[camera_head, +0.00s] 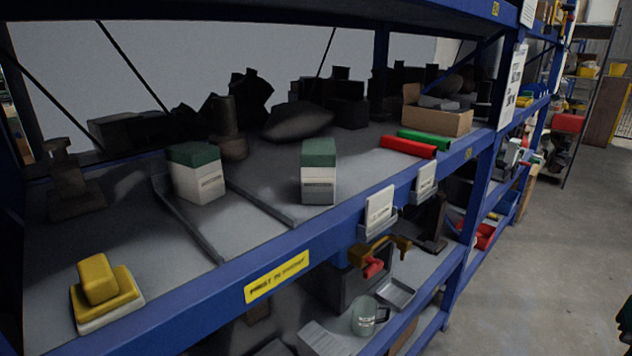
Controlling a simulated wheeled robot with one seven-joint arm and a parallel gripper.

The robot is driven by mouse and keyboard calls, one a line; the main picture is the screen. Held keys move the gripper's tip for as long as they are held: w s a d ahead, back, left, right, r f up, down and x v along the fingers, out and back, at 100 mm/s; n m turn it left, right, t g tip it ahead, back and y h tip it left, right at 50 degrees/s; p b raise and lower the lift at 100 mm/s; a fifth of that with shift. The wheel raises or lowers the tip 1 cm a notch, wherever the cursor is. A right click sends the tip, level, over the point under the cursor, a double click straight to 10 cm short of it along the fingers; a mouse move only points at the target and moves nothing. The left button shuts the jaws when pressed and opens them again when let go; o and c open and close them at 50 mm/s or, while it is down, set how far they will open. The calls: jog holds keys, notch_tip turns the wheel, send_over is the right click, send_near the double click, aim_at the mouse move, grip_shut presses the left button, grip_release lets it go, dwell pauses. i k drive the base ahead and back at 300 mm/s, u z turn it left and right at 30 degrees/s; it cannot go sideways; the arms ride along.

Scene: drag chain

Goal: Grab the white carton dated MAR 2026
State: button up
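Two white cartons with dark green tops stand upright on the grey shelf. The left carton (199,183) is turned slightly and stands between two low metal divider strips. The right carton (319,182) stands to the right of the second strip, nearer the middle of the shelf. My gripper is not in view.
A yellow block-shaped item (103,292) sits at the front left. Red (408,147) and green (424,139) bars and a cardboard box (437,118) are to the right. Dark parts fill the back. Blue uprights (487,165) and the blue front edge bound the shelf. The floor (560,260) at right is clear.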

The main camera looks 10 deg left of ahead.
aim_at(318, 157)
jog(key=z, duration=0.05)
jog(key=k, duration=0.3)
jog(key=z, duration=0.95)
jog(key=i, duration=0.65)
jog(key=u, duration=1.05)
